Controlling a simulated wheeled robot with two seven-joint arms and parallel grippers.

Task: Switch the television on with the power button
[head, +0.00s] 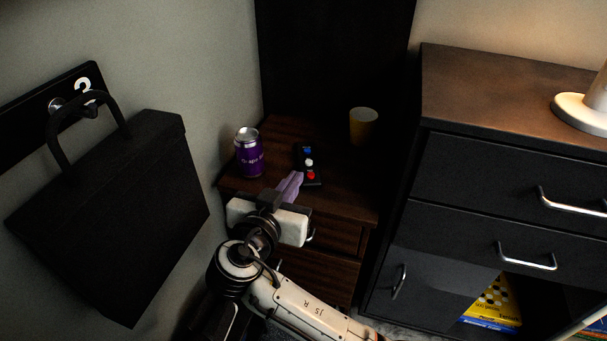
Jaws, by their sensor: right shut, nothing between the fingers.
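A black remote (308,165) with blue, white and red buttons lies on a small dark wooden cabinet (348,199). The red button (311,175) is at its near end. My right gripper (297,175) is shut and empty, its purple fingers pointing at the remote's near left side. I cannot tell whether the fingertips touch the remote. A large dark panel (330,60) stands behind the cabinet; I cannot tell if it is the television. My left gripper is not in view.
A black bag (115,215) hangs from a wall hook at the left. A dark drawer unit (480,175) stands at the right.

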